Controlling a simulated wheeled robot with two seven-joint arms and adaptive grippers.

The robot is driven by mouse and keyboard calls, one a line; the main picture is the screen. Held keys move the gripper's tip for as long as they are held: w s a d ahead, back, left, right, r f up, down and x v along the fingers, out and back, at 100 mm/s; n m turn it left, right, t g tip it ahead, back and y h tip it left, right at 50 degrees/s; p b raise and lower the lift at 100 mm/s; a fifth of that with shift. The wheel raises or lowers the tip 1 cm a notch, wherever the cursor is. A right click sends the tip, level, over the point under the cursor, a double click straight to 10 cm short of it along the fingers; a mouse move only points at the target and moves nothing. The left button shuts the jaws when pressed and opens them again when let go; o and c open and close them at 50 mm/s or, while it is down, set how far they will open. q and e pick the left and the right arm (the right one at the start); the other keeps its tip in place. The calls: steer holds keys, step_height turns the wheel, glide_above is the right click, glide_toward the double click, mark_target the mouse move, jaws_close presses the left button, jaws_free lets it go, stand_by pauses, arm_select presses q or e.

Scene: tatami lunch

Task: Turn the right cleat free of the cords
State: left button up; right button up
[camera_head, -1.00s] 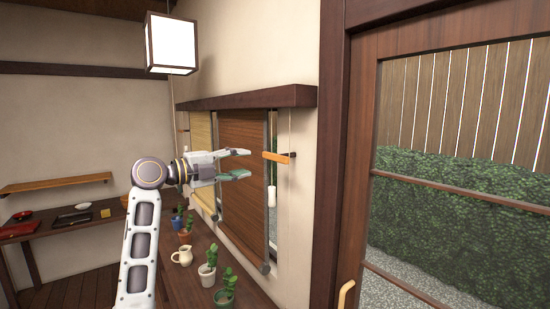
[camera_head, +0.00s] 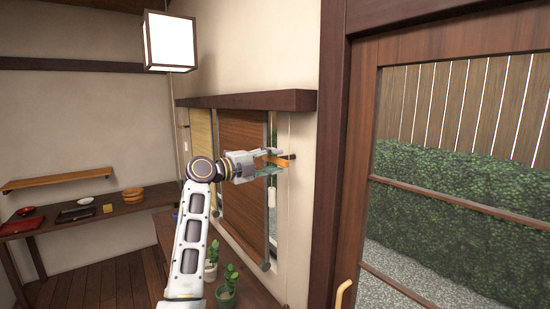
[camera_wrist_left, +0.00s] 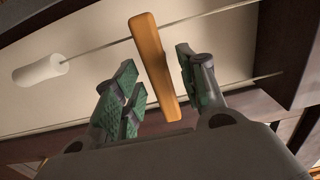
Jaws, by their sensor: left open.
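The right cleat (camera_head: 272,159) is an orange wooden bar on the wall beside the right edge of the brown blind (camera_head: 243,180). In the left wrist view the cleat (camera_wrist_left: 154,68) stands between the fingers, with a gap on each side. A thin cord (camera_wrist_left: 205,15) runs past it; whether it is wrapped on the cleat is unclear. My left gripper (camera_head: 279,163) is open around the cleat. The left wrist view shows its green finger pads (camera_wrist_left: 160,88) on both sides of the bar. My right gripper is not in view.
A dark wooden ledge (camera_head: 250,101) runs above the blinds. Potted plants (camera_head: 228,280) stand on the counter below. A sliding door frame (camera_head: 335,200) is close on the right. A white cord pull (camera_wrist_left: 40,71) hangs in the left wrist view.

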arm_select(q)
steer(key=shift+w+d, duration=0.4)
steer(key=shift+d, duration=0.15)
jaws_close()
steer(key=shift+f, duration=0.1)
